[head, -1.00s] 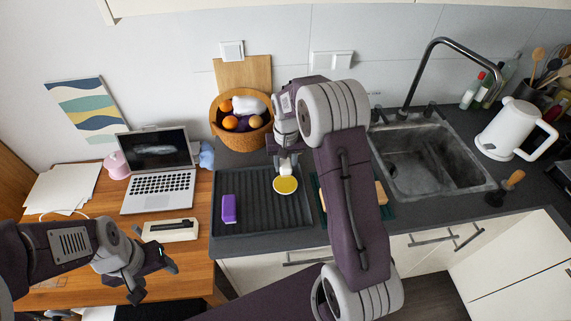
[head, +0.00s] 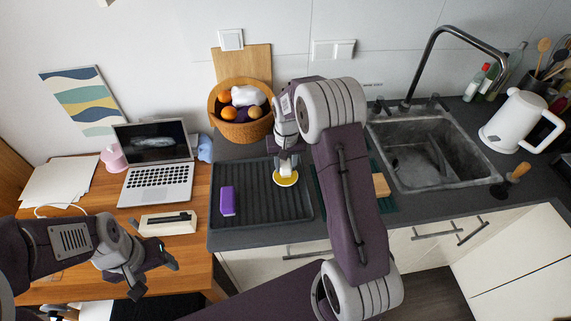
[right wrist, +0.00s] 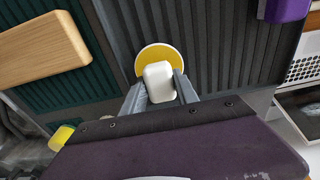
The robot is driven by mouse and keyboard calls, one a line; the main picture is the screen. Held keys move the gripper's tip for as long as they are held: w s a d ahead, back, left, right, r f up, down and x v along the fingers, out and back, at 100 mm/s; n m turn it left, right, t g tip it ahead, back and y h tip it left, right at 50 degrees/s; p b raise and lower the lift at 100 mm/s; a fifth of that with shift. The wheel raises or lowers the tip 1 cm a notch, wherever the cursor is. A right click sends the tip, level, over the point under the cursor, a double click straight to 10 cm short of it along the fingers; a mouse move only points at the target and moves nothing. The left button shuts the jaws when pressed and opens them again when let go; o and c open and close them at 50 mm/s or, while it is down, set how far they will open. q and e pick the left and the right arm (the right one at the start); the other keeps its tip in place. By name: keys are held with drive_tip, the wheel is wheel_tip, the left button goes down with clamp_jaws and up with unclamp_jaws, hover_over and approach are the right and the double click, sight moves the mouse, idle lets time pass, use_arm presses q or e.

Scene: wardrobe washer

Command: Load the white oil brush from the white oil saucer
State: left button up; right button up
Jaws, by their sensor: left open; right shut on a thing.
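The white oil brush (right wrist: 158,82) shows as a white block between the fingers of my right gripper (right wrist: 160,88), which is shut on it. In the head view the right gripper (head: 285,165) points down over the white oil saucer (head: 287,180), a small round dish with a white rim and yellow inside. The saucer also shows in the right wrist view (right wrist: 150,53), partly hidden behind the brush. Whether the brush touches the yellow surface cannot be told. My left gripper (head: 155,278) is open and empty at the lower left, over the desk.
The saucer sits on a dark ribbed drainer mat (head: 255,215) beside a purple block (head: 228,201). A fruit basket (head: 240,128) stands behind. A wooden block (right wrist: 40,48) on a green rack is beside the mat. The sink (head: 430,150) lies right, a laptop (head: 158,180) left.

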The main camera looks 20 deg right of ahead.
sight(285, 163)
drive_tip(key=shift+f+b, duration=0.35)
drive_tip(key=shift+f, duration=0.2)
idle(0.4)
drive_tip(key=shift+s, duration=0.1)
idle(1.1)
wheel_tip(285, 163, up, 7)
drive_tip(key=p, duration=0.7)
drive_tip(key=shift+r, duration=0.1)
